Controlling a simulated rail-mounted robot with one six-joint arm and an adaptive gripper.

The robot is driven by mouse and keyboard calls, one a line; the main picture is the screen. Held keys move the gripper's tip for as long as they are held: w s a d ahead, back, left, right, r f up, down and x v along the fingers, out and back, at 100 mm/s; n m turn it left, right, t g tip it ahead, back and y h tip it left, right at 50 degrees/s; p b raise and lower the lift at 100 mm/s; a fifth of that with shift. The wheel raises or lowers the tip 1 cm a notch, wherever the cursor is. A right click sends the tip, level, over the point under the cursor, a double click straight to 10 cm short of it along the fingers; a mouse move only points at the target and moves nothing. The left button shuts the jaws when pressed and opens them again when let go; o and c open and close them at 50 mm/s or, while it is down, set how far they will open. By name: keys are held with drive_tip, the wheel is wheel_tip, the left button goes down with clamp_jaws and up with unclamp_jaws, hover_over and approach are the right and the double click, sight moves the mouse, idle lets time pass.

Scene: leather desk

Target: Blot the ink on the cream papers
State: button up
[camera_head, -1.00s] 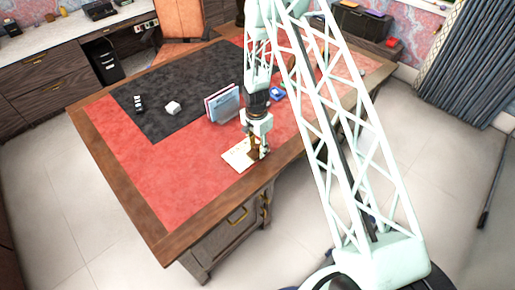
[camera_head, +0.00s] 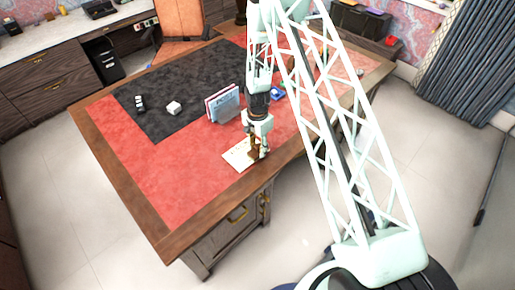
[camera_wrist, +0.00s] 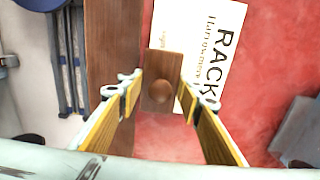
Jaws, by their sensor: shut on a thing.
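A cream paper (camera_head: 236,156) with dark printed lettering lies on the red leather near the desk's front edge. In the wrist view the paper (camera_wrist: 215,25) shows large letters reading "RACK" and smaller lines. A brown wooden blotter (camera_wrist: 163,62) with a round knob overlaps the paper's lower left part in that view. My gripper (camera_wrist: 162,92) is shut on the blotter, with the knob between its fingers. In the head view my gripper (camera_head: 258,150) points down at the paper's right side. Whether the blotter touches the paper I cannot tell. The paper beneath it is hidden.
A rack of blue and pink papers (camera_head: 222,103) stands just behind the paper. A small white object (camera_head: 174,108) and a black-and-white item (camera_head: 140,103) lie on the dark mat (camera_head: 190,85). The red leather (camera_head: 150,165) at left is clear.

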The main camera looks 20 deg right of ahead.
drive_tip(key=shift+s+f+p, duration=0.1)
drive_tip(key=shift+p, duration=0.35)
idle(0.3)
drive_tip(key=shift+d, duration=0.1)
drive_tip(key=shift+r, duration=4.05)
